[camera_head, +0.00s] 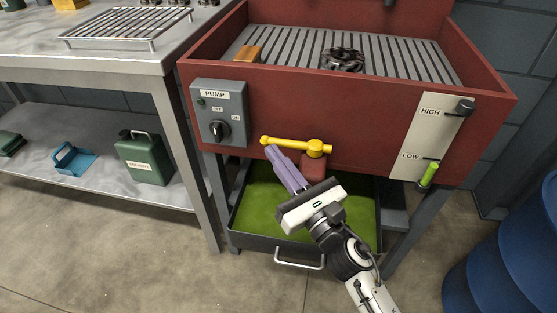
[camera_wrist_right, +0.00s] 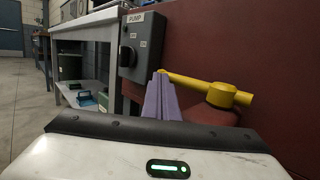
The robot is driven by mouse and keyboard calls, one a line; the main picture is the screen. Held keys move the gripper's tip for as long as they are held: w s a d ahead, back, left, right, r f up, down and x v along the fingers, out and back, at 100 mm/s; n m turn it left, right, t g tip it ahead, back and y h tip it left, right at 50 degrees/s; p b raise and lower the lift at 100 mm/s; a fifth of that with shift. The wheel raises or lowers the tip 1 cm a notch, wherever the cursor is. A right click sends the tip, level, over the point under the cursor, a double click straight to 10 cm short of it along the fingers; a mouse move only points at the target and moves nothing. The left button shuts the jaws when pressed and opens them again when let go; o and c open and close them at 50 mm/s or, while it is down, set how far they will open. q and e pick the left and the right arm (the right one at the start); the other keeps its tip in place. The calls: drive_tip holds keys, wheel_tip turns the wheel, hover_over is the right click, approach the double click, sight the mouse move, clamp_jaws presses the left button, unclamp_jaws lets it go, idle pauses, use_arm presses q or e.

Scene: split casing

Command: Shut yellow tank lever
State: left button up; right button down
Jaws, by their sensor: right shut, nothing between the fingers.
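The yellow lever (camera_head: 290,146) is on the front of the red tank (camera_head: 300,110), above a red outlet. Its handle points left, roughly level, and its hub is at the right end. It also shows in the right wrist view (camera_wrist_right: 222,92). My right gripper (camera_head: 271,152) is shut and empty, its purple fingers pointing up and left. In the head view the fingertips are just below the handle's left part. In the right wrist view the fingertips (camera_wrist_right: 160,75) overlap the handle's left end. I cannot tell whether they touch it. My left gripper is not in view.
A grey pump switch box (camera_head: 219,113) is left of the lever. A level gauge (camera_head: 430,135) with a green marker is at the right. A tray of green liquid (camera_head: 275,205) sits below. A bench (camera_head: 120,65) stands left, blue barrels (camera_head: 510,255) right.

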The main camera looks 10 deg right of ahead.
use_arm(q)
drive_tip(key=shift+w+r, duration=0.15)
use_arm(e)
drive_tip(key=shift+s+d+f, duration=0.15)
drive_tip(key=shift+s, duration=0.25)
use_arm(q)
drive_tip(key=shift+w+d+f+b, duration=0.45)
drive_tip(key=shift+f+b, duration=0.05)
drive_tip(key=shift+b, duration=0.3)
use_arm(e)
drive_tip(key=v, duration=0.9)
drive_tip(key=shift+s, duration=0.2)
drive_tip(key=shift+d, duration=0.1)
